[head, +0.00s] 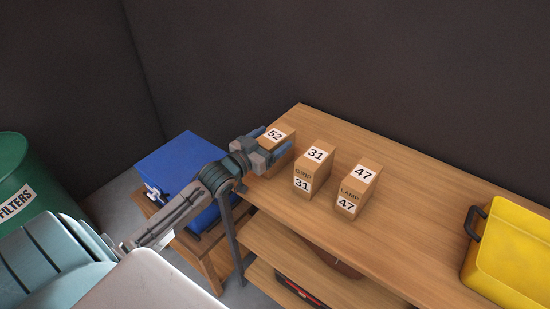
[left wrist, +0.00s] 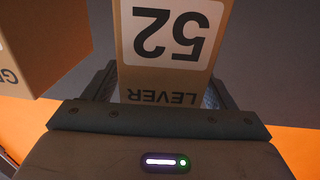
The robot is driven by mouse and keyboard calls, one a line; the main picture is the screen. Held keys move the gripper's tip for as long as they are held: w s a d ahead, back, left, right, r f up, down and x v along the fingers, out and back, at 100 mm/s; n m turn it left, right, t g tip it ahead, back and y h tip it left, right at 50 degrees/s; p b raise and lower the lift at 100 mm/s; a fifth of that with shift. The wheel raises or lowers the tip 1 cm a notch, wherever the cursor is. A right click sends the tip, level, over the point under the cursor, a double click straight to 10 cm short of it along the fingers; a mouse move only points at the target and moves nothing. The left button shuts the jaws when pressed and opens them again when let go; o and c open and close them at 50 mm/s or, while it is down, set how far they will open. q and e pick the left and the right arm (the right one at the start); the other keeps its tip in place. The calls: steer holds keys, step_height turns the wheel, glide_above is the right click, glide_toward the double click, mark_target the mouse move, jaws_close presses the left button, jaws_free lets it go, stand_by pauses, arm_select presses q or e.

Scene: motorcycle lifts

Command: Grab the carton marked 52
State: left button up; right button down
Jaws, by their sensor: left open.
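The carton marked 52 (head: 275,138) stands at the left end of the wooden bench, its top label facing up in the head view. My left gripper (head: 268,143) is at this carton, with its blue-grey fingers around it. In the left wrist view the carton (left wrist: 165,75) shows its label 52 and the word LEVER upside down. It sits between the two fingers of my open left gripper (left wrist: 165,88), one finger on each side. I cannot tell whether the fingers touch it. My right gripper is not in view.
The carton marked 31 (head: 314,168) stands just right of the 52 carton, and the carton marked 47 (head: 358,190) stands beyond it. A yellow bin (head: 510,255) is at the bench's right. A blue box (head: 180,170) and green drum (head: 22,175) are left of the bench (head: 410,205).

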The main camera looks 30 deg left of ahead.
arm_select(q)
steer(key=shift+w, duration=0.1)
steer(key=shift+c, duration=0.5)
steer(key=c, duration=1.4)
steer(key=shift+r, duration=0.2)
